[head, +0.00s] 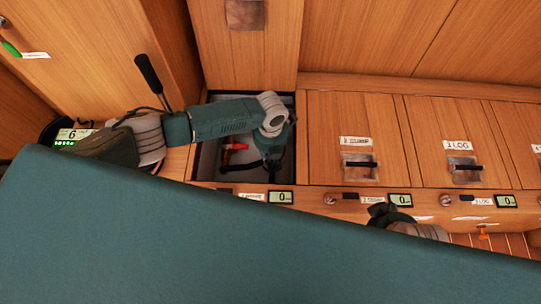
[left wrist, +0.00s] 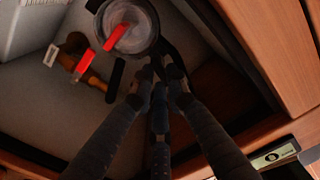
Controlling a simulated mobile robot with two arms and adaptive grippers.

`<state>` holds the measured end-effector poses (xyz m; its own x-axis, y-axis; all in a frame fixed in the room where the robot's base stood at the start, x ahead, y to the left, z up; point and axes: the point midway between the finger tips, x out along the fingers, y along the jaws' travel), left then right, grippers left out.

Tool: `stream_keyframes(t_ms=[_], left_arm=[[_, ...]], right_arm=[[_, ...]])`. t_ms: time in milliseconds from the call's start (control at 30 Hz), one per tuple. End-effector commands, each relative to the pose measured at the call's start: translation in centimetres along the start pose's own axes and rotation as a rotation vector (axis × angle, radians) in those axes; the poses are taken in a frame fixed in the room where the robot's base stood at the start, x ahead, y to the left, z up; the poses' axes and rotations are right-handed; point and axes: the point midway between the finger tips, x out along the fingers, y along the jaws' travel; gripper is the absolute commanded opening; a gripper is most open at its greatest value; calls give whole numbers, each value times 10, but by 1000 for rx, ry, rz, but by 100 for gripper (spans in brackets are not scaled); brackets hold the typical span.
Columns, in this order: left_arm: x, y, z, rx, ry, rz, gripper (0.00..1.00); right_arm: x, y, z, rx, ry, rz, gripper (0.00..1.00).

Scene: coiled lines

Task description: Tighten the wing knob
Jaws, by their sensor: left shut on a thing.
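My left gripper (head: 270,165) reaches down into an open locker in the head view. In the left wrist view its dark fingers (left wrist: 160,80) come together beside the black rim of a round, clear-topped fitting (left wrist: 130,38). They are shut on a small dark part at that rim, which I take for the wing knob; the fingers hide most of it, and its angle cannot be told. A red bar (left wrist: 117,36) shows on the clear top. My right gripper (head: 379,209) is partly hidden at the counter's front edge; its fingers cannot be made out.
A brass fitting with a red lever (left wrist: 85,63) is left of the round fitting; the lever also shows in the head view (head: 233,148). The locker's walls and wooden edge (left wrist: 265,45) are close around the gripper. Closed, labelled hatches (head: 345,140) lie to the right.

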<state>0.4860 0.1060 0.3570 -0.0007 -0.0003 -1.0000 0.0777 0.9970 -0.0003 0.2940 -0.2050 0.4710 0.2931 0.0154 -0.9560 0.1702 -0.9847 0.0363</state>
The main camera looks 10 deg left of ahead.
Motion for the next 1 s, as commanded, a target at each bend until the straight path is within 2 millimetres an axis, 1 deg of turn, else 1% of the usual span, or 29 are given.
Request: stream_keyframes(t_ms=[67,100,200,467,567,667,1000], left_arm=[[0,0,0,2,1,0,0],[0,0,0,2,1,0,16],[0,0,0,1,0,0,33],[0,0,0,0,0,0,33],[-5,0,0,-1,-1,-1,33],[-16,0,1,0,-2,-1,33],[-87,0,1,1,-3,-2,33]], right_arm=[[0,0,0,0,0,0,86],[0,0,0,0,0,0,86],[1,0,1,0,-1,0,86],[3,-3,4,6,-8,-6,86],[3,-4,3,7,-8,-8,86],[3,-3,3,6,-6,-7,86],[2,-2,2,4,-4,-4,86]])
